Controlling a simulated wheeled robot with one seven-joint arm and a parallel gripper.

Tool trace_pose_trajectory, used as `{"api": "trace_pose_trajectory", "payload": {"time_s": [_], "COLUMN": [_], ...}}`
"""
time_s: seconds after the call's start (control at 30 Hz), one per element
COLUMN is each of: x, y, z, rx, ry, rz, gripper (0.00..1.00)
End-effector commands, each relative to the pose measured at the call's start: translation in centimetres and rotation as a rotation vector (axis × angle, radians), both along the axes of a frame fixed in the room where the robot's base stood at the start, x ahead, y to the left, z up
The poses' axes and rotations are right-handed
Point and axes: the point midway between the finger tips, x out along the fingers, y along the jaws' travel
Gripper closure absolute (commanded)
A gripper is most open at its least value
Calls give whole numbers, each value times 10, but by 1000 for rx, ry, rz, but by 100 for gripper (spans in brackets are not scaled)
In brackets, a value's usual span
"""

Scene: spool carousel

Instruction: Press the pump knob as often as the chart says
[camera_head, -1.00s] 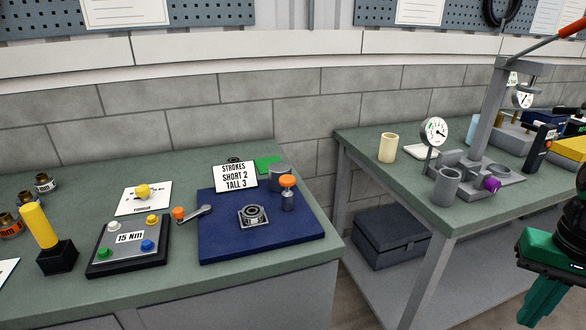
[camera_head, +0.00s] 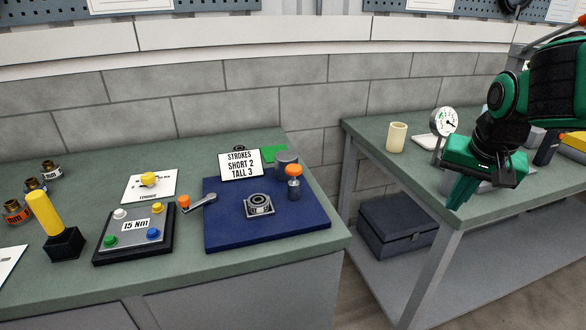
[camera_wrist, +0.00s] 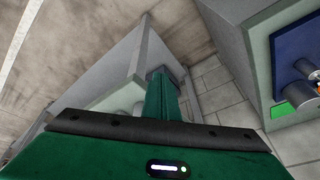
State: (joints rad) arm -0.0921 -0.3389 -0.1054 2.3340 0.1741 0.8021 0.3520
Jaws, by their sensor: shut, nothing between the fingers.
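The pump knob is likely the orange knob (camera_head: 294,170) on a grey post at the right of the blue board (camera_head: 225,232) on the left bench. A grey cylinder (camera_head: 286,158) stands behind it. The chart (camera_head: 241,165) is a white sign behind the board; it reads "STROKES SHORT 2 TALL 3". My gripper (camera_head: 457,203) is green, shut and empty, over the front edge of the right bench, well to the right of the knob. In the wrist view the shut fingers (camera_wrist: 163,98) point away from the camera; the blue board's edge (camera_wrist: 296,42) shows at right.
A gauge (camera_head: 444,121) and a cream cup (camera_head: 396,137) stand on the right bench. A gap separates the benches.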

Motion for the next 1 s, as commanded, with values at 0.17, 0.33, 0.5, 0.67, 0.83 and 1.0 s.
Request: {"api": "trace_pose_trajectory", "payload": {"time_s": [0.17, 0.33, 0.5, 0.67, 0.83, 1.0], "x": [74, 121, 146, 154, 155, 155], "y": [78, 165, 250, 305, 330, 332], "z": [32, 60, 86, 102, 110, 111], "rx": [36, 113, 209, 282, 318, 322], "ry": [-150, -274, -366, -415, -436, -438], "rz": [54, 97, 138, 160, 171, 171], "gripper": [100, 100, 100, 100, 100, 100]}}
